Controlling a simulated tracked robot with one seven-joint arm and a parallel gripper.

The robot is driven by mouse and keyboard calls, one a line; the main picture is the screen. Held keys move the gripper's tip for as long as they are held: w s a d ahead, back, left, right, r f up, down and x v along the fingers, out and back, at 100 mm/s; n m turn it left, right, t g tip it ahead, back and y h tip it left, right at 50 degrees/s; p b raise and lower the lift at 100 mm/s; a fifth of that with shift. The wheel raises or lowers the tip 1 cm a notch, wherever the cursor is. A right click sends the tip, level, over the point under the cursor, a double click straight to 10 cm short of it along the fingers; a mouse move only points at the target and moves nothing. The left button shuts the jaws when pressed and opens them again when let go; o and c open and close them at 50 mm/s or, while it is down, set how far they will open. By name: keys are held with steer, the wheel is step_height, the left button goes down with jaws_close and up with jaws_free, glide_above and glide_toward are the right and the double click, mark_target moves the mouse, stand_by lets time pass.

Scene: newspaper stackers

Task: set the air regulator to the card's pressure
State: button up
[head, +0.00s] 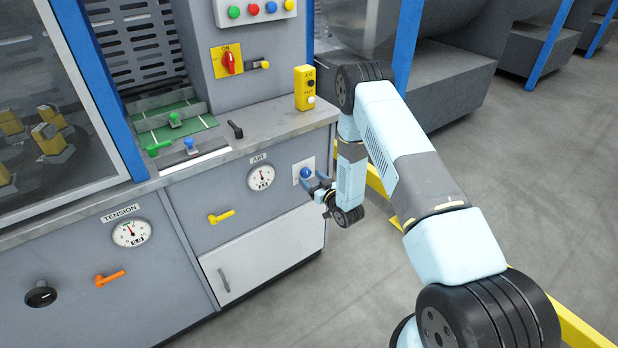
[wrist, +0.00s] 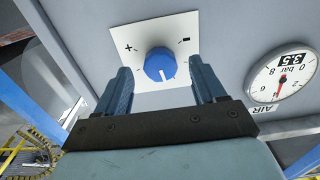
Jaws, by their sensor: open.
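The regulator is a blue knob (wrist: 160,65) with a white pointer line, on a white plate (wrist: 188,28) marked plus and minus. In the head view the knob (head: 306,173) is on the cabinet's right front. My gripper (wrist: 160,70) is open, its fingers to either side of the knob in the picture; I see no clear contact. It also shows in the head view (head: 318,187). The round AIR gauge (wrist: 282,76) appears upside down, with a red needle and a number box resembling 3.5. It also shows in the head view (head: 261,178). I cannot identify the pressure card.
A yellow lever (head: 221,217) and a white cabinet door (head: 262,255) are near the gauge. A yellow button box (head: 304,88) stands on the ledge above. A TENSION gauge (head: 131,232) is at left. A yellow rail (head: 378,190) runs behind my arm; open floor lies right.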

steer(key=shift+x, duration=1.15)
steer(key=c, duration=1.1)
steer(key=shift+o, duration=0.2)
steer(key=shift+d, duration=0.1)
